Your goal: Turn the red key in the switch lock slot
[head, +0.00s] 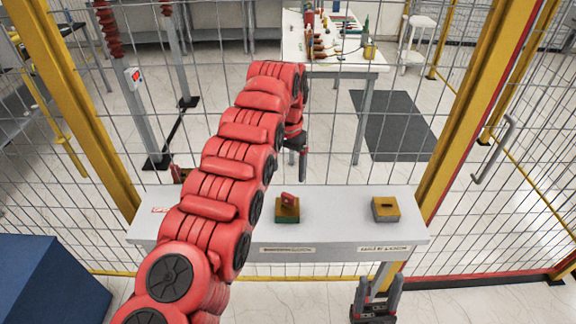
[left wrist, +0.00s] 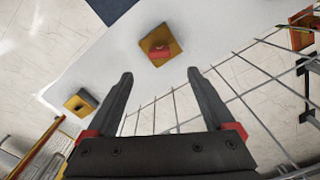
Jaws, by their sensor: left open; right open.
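The red key (head: 287,200) sits in a yellow switch lock block (head: 287,214) on the white shelf, just right of my left arm. In the left wrist view the red key (left wrist: 159,50) is on top of its yellow block (left wrist: 172,40), ahead of the fingers and apart from them. A second yellow block (head: 385,209) with a dark, empty-looking slot stands further right; it also shows in the left wrist view (left wrist: 80,103). My left gripper (head: 298,152) is open and empty above and behind the keyed block. My right gripper (head: 375,298) is open and empty, low before the shelf.
The white shelf (head: 340,236) carries labels along its front edge. A wire mesh fence (head: 250,130) with yellow posts (head: 75,110) stands behind it. A table (head: 340,62) with tools is beyond the fence. A blue box (head: 45,280) is at lower left. Shelf space between the blocks is clear.

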